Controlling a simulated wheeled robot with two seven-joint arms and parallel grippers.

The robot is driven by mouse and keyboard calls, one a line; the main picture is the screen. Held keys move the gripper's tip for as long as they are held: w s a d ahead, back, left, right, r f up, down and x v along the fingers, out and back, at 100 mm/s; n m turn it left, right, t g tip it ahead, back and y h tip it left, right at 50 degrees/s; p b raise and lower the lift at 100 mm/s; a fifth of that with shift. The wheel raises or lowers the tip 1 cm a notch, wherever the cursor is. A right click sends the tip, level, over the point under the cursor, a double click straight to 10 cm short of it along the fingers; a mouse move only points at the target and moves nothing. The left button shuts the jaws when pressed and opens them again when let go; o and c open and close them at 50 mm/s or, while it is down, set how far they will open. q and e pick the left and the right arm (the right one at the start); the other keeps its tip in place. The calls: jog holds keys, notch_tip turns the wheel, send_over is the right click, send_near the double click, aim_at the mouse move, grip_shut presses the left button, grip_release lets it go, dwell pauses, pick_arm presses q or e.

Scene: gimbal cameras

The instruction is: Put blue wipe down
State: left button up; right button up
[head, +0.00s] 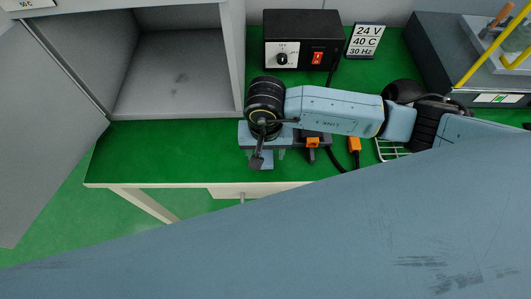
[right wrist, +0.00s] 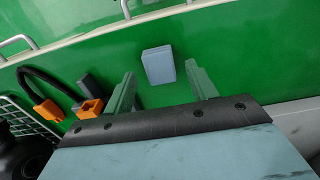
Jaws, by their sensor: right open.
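The blue wipe, a small pale blue block (right wrist: 158,65), lies on the green tabletop in the right wrist view. My right gripper (right wrist: 160,71) is open, with one finger on each side of the block's near end. My left gripper is not in view.
An open grey cabinet (head: 178,75) stands at the left. A black power unit (head: 302,40) and a sign (head: 364,40) stand behind my arm. Orange connectors (right wrist: 90,108) on a black cable and a wire rack (right wrist: 22,125) lie beside the gripper. The green table (head: 165,150) is clear at left.

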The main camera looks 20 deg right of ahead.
notch_tip(320, 180, up, 10)
dwell(0.3)
jog(key=shift+f, duration=0.15)
